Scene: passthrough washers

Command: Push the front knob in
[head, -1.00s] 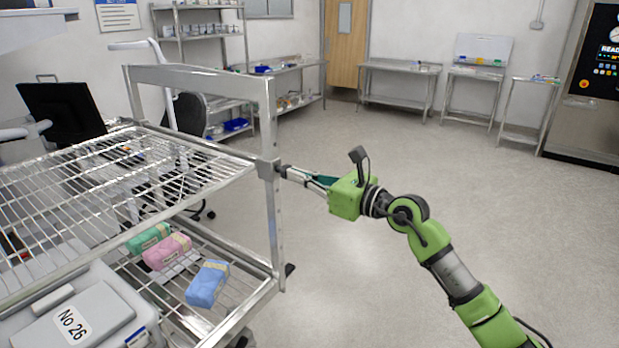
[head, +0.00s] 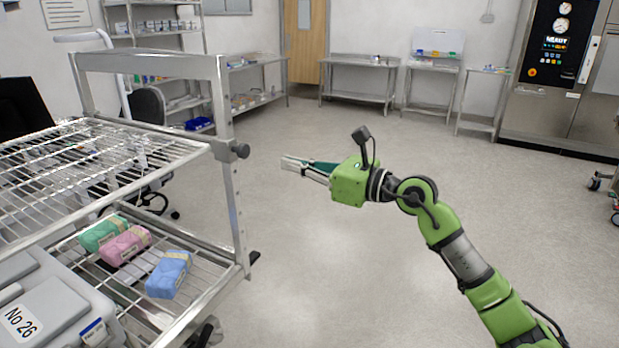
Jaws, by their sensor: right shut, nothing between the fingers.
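The front knob (head: 240,150) is a dark round knob on the side of the metal rack cart's near upright post, at the level of the top wire shelf. It sits close against the post; how far it is pressed in I cannot tell. My right gripper (head: 284,162) is shut and empty, its fingers pointing left toward the knob. A clear gap of floor shows between the fingertips and the knob. My left gripper is not in view.
The rack cart (head: 226,125) fills the left side, with green (head: 103,233), pink (head: 125,246) and blue (head: 168,274) bundles on its lower shelf. A grey case (head: 55,305) marked No 26 is at the lower left. Open floor lies around my right arm.

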